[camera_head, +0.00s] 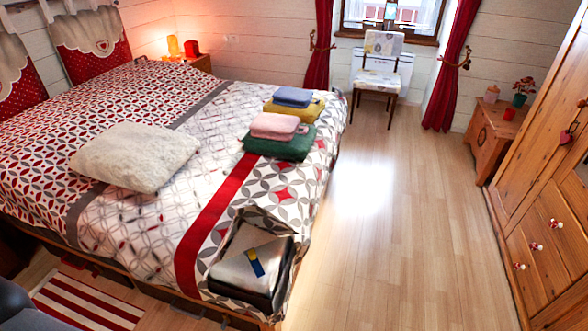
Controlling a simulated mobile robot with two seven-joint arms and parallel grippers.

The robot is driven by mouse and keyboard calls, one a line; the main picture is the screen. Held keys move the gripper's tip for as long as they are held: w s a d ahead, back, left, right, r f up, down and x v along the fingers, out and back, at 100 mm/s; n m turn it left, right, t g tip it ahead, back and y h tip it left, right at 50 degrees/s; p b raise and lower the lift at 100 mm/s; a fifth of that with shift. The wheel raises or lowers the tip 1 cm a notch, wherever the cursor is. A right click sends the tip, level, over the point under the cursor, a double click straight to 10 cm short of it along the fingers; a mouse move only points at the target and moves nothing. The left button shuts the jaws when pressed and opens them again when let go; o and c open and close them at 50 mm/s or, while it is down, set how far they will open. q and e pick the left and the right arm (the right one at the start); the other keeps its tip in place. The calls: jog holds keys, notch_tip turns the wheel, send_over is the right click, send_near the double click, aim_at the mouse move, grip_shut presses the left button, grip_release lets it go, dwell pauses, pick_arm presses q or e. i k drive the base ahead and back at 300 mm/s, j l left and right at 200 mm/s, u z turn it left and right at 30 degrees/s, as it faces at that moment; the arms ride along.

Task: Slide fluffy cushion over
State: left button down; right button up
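The fluffy cushion (138,157) is cream-white and lies flat on the patterned bed (200,190), on its left side near the long front edge. Nothing touches it from above, and its whole top shows. Neither of my grippers shows in the head view.
Folded pink (275,126) and green (281,145) cloths, and blue (292,97) and yellow (294,110) ones, are stacked right of the cushion. An open dark case (283,283) with pale contents sits at the bed's near corner. The wood floor (390,220) is clear to the right.

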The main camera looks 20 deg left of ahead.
aim_at(137, 157)
jog(key=u, duration=1.6)
jog(key=i+j+z, duration=0.1)
jog(key=z, duration=0.45)
jog(key=i+j+z, duration=0.2)
jog(key=j+z, duration=0.2)
jog(key=i+j+z, duration=0.15)
jog(key=j, duration=0.25)
jog(key=i+j+z, duration=0.15)
jog(key=j, duration=0.45)
jog(key=i+j+z, duration=0.15)
jog(key=j, duration=0.45)
jog(key=j+z, duration=0.1)
jog(key=j, duration=0.5)
